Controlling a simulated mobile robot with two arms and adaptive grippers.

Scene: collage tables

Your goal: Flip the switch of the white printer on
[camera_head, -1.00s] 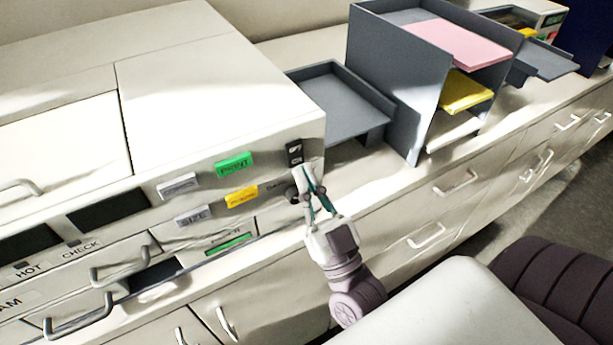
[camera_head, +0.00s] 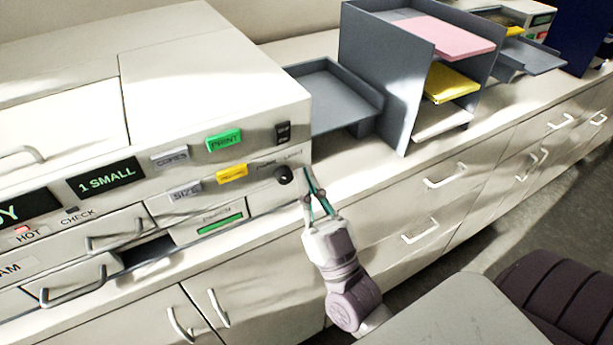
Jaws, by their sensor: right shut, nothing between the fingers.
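The white printer (camera_head: 215,75) stands at the left on the counter. Its small black switch (camera_head: 283,132) is at the upper right of the front panel. A dark round knob (camera_head: 284,175) sits below it. The display (camera_head: 106,179) is lit and reads "1 SMALL". A second display at the left edge is lit too, and the HOT light (camera_head: 23,230) glows red. My right gripper (camera_head: 308,171) is shut and empty, just right of the knob and below the switch, apart from the switch. My left gripper is not in view.
A green PRINT button (camera_head: 224,140) and a yellow button (camera_head: 232,173) are on the panel. A grey paper tray (camera_head: 335,95) and a grey sorter (camera_head: 385,70) with coloured paper stand to the right. Drawer handles stick out along the counter front.

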